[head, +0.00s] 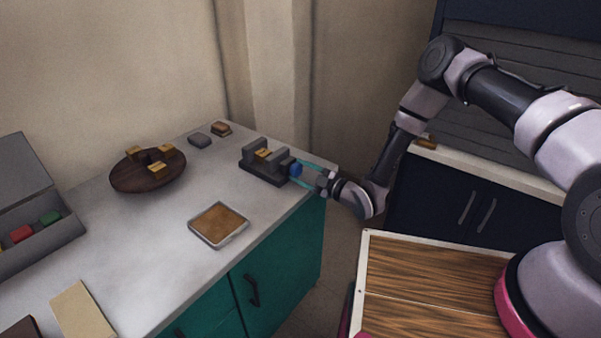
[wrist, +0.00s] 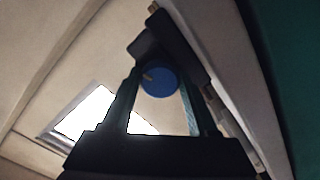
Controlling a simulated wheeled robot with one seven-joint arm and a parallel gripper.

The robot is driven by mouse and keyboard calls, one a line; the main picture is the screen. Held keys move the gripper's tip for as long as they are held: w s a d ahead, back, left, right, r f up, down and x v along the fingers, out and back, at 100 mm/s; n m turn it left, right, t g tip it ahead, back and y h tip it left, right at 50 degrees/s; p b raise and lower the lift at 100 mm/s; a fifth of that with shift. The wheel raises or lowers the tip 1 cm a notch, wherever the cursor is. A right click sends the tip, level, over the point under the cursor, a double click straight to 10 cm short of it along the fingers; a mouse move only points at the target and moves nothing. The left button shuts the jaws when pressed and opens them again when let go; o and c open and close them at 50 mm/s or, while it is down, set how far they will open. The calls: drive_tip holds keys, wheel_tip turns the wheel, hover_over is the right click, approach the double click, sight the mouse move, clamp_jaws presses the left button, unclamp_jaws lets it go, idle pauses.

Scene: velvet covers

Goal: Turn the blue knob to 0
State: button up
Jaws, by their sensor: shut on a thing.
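The blue knob (head: 296,169) is on the right end of a dark grey device (head: 262,176) near the right edge of the counter. In the wrist view the knob (wrist: 159,81) is a blue disc with a small tan mark at its left. My gripper (head: 299,170) reaches it from the right, with its teal fingers on either side of the knob. In the wrist view my gripper (wrist: 158,90) is shut on the knob. No numbers on the dial can be read.
The counter (head: 150,235) also holds a round brown board (head: 125,178) with small blocks, a square tray (head: 218,224), an open grey box (head: 35,240) with coloured blocks, and a tan slab (head: 82,310). Bare counter lies around the tray. A dark cabinet (head: 440,205) stands behind my arm.

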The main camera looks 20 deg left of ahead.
drive_tip(key=n, duration=1.2)
drive_tip(key=shift+d, duration=0.1)
drive_tip(key=shift+n, duration=0.4)
drive_tip(key=o, duration=1.4)
drive_tip(key=shift+c, duration=0.2)
drive_tip(key=v, duration=1)
drive_tip(key=shift+s+d, duration=0.15)
drive_tip(key=shift+d, duration=0.2)
